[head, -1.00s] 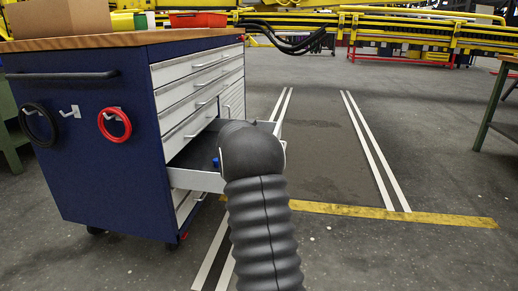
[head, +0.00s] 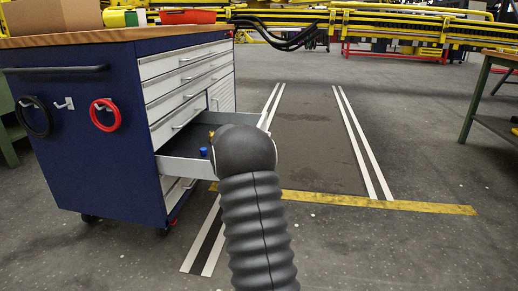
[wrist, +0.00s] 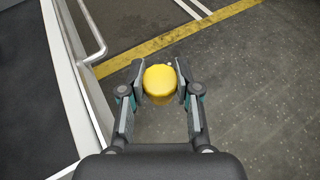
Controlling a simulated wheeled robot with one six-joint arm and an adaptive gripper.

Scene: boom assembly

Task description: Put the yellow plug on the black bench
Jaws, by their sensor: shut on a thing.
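The yellow plug (wrist: 160,80) is between the fingertips of my gripper (wrist: 160,86) in the wrist view. The fingers are shut on its sides, and its round top faces the camera. The plug is held above the grey floor, just right of the open drawer's edge. In the head view my arm hides the gripper. A small yellow spot shows left of the arm there, and I cannot tell what it is. I cannot make out a black bench in either view.
A blue tool cabinet (head: 95,140) stands at left with an open drawer (head: 185,168). A small blue object (head: 204,152) is at the drawer. A green-legged table (head: 482,90) is at the right edge. Open floor (head: 400,150) lies between, crossed by a yellow line.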

